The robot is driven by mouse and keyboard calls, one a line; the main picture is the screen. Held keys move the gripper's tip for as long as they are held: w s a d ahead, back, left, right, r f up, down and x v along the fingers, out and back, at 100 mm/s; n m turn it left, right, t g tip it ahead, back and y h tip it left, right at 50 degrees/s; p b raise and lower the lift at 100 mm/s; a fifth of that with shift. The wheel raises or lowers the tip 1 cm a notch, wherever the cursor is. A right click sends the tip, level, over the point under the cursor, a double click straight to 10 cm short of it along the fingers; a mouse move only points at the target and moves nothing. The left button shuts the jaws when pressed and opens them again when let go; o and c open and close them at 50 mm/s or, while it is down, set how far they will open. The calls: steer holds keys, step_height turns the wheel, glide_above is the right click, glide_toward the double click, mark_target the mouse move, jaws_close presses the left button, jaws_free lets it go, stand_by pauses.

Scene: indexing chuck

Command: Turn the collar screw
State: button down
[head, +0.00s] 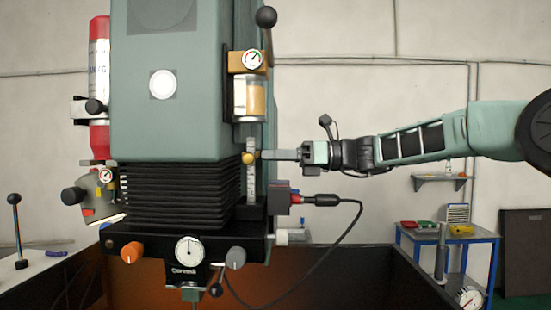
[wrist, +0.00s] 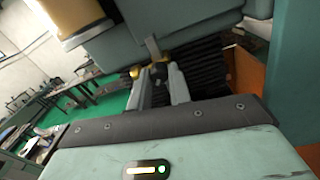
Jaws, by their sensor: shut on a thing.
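A small brass-yellow collar (head: 249,157) sits on a vertical graduated scale (head: 251,186) at the right side of the green machine head. My gripper (head: 264,155) reaches in from the right, its fingertips at the collar's right side. In the wrist view, the two grey fingers (wrist: 159,78) close around a small dark collar screw (wrist: 158,71), with brass parts of the collar (wrist: 134,72) showing beside and above it. The fingers hide much of the screw, and I cannot tell how far it is turned.
A filter-regulator with a gauge (head: 253,60) and amber bowl (head: 249,98) is just above the collar. Black bellows (head: 180,195) stand to the left. A red-tipped plug (head: 297,198) with a hanging cable is below my gripper. A blue bench (head: 447,236) stands at the right.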

steer(key=n+b, duration=0.4)
steer(key=shift+f+n, duration=0.15)
steer(key=shift+n, duration=0.15)
steer(key=n+b, duration=0.3)
steer(key=n, duration=0.1)
steer(key=n+b, duration=0.3)
steer(key=n, duration=0.1)
steer(key=shift+n, duration=0.4)
steer(key=n+b, duration=0.2)
steer(key=n, duration=0.2)
steer(key=shift+t+b, duration=0.3)
steer(key=shift+b, duration=0.1)
steer(key=n+b, duration=0.1)
steer(key=n, duration=0.1)
steer(key=n+b, duration=0.1)
steer(key=n, duration=0.1)
steer(key=shift+r+n, duration=0.2)
steer(key=shift+n, duration=0.1)
steer(key=n+b, duration=0.2)
steer(key=n, duration=0.2)
steer(key=shift+t, duration=0.3)
steer(key=n+b, duration=0.1)
steer(key=n, duration=0.4)
steer(key=n+b, duration=0.1)
steer(key=n, duration=0.3)
steer(key=shift+s+r+n, duration=0.1)
steer(key=shift+n, duration=0.2)
